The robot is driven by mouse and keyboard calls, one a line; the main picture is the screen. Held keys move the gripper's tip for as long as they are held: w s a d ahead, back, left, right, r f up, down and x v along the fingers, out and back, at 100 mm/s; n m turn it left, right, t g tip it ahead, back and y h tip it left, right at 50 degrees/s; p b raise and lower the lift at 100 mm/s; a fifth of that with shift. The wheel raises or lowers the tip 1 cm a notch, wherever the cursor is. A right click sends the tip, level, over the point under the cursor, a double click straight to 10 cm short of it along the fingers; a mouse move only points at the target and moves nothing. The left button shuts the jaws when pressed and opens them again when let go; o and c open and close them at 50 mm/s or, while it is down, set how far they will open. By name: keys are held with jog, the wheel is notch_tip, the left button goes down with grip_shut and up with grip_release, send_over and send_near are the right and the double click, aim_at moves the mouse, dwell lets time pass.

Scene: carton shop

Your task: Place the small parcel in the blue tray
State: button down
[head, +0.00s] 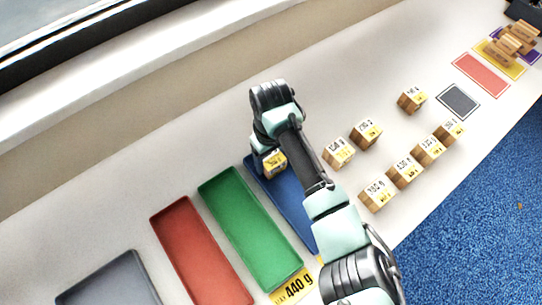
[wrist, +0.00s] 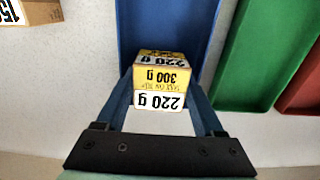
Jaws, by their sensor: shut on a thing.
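A small cardboard parcel with a white and yellow label reading 220 g and 300 g shows in the wrist view (wrist: 163,72), held between the two fingers of my gripper (wrist: 162,90). In the head view the parcel (head: 274,163) is at the far end of the blue tray (head: 290,205), below my bent wrist. The blue tray (wrist: 165,22) lies beyond and under the parcel in the wrist view. I cannot tell whether the parcel touches the tray or hangs over its end. My arm hides part of the tray in the head view.
A green tray (head: 246,225), a red tray (head: 198,250) and a grey tray (head: 110,280) stand to the left. Several labelled parcels, one being a block (head: 338,153), stand right of my arm. Flat coloured mats, including a red one (head: 481,75), lie farther right. A wall ledge runs behind.

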jog(key=shift+f, duration=0.15)
jog(key=shift+c, duration=1.4)
grip_release()
